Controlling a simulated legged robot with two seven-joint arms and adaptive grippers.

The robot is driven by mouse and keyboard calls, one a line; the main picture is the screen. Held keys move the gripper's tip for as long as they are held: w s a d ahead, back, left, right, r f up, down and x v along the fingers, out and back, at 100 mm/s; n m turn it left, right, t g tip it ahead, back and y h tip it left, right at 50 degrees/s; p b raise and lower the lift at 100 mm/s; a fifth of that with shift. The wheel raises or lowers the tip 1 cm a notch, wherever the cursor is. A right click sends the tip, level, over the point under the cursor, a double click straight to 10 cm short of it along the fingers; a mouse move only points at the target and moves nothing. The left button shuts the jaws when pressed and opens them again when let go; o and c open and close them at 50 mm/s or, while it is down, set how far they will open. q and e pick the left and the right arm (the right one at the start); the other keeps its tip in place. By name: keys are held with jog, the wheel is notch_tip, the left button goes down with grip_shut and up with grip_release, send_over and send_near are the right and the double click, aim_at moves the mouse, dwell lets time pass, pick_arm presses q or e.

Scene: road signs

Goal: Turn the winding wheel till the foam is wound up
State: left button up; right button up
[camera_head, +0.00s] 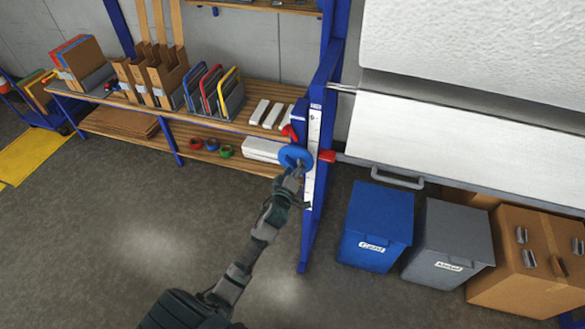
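The winding wheel (295,156) is a blue disc on the left side of the blue upright frame post. My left gripper (294,169) is at the lower front of the wheel and overlaps it in the view. The fingers are small here, and I cannot tell whether they are open or closed on the wheel. White foam (450,150) hangs as a broad sheet to the right of the post, with a thick textured white part (480,40) above it. My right gripper is not in view.
A wooden shelf (210,125) with boxes and frames stands behind on the left. A blue bin (375,215), a grey bin (450,240) and cardboard boxes (525,255) stand below the foam. A grey handle (397,178) sticks out under the sheet. Floor (130,235) at left is clear.

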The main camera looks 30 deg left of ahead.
pick_arm(q)
jog(key=o, duration=0.3)
jog(key=shift+w+f, duration=0.35)
jog(key=shift+s+r, duration=0.25)
jog(key=shift+s, duration=0.2)
jog(key=shift+s+f, duration=0.15)
jog(key=shift+s, duration=0.15)
jog(key=v, duration=1.1)
jog(key=shift+s+d, duration=0.15)
jog(key=shift+s, duration=0.05)
